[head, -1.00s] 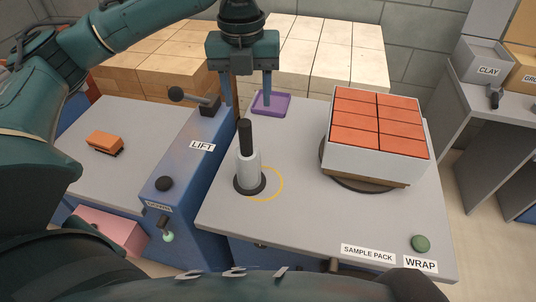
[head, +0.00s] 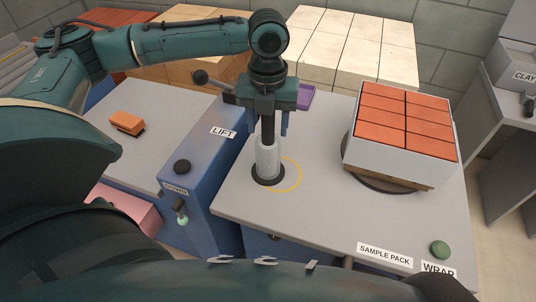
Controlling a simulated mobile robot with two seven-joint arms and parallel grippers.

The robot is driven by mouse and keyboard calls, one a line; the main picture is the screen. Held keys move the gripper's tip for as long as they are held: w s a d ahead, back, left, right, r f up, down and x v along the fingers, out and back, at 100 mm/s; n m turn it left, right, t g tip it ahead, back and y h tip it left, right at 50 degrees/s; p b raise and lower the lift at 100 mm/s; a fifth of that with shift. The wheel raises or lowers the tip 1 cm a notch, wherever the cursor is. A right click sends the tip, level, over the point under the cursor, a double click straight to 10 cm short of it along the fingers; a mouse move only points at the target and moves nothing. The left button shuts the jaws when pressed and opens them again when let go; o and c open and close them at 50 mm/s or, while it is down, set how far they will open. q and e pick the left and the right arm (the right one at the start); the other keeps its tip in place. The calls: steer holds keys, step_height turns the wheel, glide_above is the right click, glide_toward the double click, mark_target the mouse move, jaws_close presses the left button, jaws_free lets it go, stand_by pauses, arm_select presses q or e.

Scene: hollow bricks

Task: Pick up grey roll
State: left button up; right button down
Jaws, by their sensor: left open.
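The grey roll (head: 267,161), a pale upright cylinder with a dark core (head: 268,131) rising from its top, stands on a dark round base (head: 267,181) on the grey table. My left gripper (head: 269,128) is open and points down directly over the roll. Its fingers appear on either side of the dark core, above the pale part. I cannot tell whether they touch it. My right gripper is out of the picture.
A yellow ring (head: 297,176) marks the table beside the roll. A pack of red bricks (head: 407,140) stands to the right. A blue lift unit (head: 208,158) is to the left. A purple tray (head: 306,96) lies behind my gripper. The table's front middle is clear.

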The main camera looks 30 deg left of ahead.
arm_select(q)
steer(key=shift+f, duration=0.4)
jaws_close()
stand_by(0.5)
